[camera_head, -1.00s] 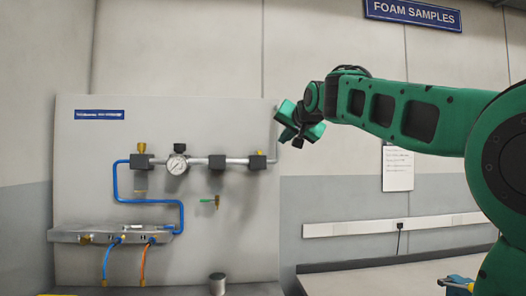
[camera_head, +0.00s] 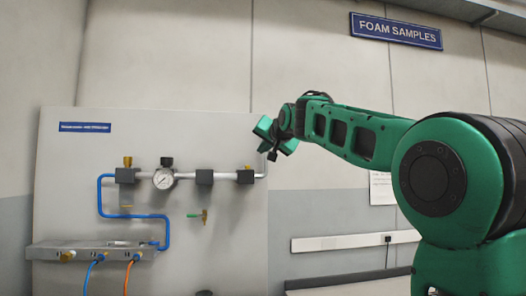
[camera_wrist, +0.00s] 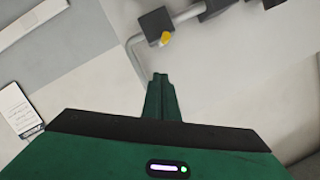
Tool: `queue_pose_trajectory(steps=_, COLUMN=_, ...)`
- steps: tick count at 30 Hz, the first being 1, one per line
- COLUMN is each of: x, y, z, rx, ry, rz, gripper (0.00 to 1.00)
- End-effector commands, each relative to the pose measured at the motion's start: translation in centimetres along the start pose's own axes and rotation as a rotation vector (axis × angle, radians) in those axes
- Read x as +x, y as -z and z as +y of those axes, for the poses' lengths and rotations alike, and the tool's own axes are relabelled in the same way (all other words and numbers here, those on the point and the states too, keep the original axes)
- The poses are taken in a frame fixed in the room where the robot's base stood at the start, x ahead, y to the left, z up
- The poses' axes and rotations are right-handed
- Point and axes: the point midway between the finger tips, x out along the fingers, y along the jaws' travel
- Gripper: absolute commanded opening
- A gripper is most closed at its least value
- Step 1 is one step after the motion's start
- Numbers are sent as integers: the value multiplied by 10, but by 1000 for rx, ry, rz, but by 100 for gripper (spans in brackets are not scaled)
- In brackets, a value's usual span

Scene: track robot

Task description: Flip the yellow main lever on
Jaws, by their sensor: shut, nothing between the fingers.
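A yellow-topped fitting (camera_head: 127,162) stands on the left block of the panel's pipe. A smaller yellow piece (camera_head: 247,168) sits at the right block; the yellow piece near the pipe bend also shows in the wrist view (camera_wrist: 166,38). I cannot tell which is the main lever or its setting. My gripper (camera_head: 272,155) is at the panel's upper right edge, right of the right block. In the wrist view my gripper (camera_wrist: 160,76) has its fingers together and empty, pointing toward the pipe bend, apart from the yellow piece.
A pressure gauge (camera_head: 163,179) sits on the pipe. Below are a small green-handled valve (camera_head: 197,215), a blue pipe (camera_head: 104,214) and a grey manifold (camera_head: 50,250) with blue and orange hoses. A white wall rail (camera_head: 340,241) runs at the right. The panel's lower middle is clear.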

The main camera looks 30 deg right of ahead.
Motion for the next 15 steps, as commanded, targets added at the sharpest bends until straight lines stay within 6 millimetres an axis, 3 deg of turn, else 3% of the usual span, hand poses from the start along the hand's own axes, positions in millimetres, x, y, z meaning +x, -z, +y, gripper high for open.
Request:
queue_pose_trajectory(steps=8, x=44, y=0, z=0, rx=0, ry=0, rz=0, gripper=0)
queue_pose_trajectory(steps=15, x=50, y=-28, z=0, rx=0, ry=0, rz=-2, gripper=0)
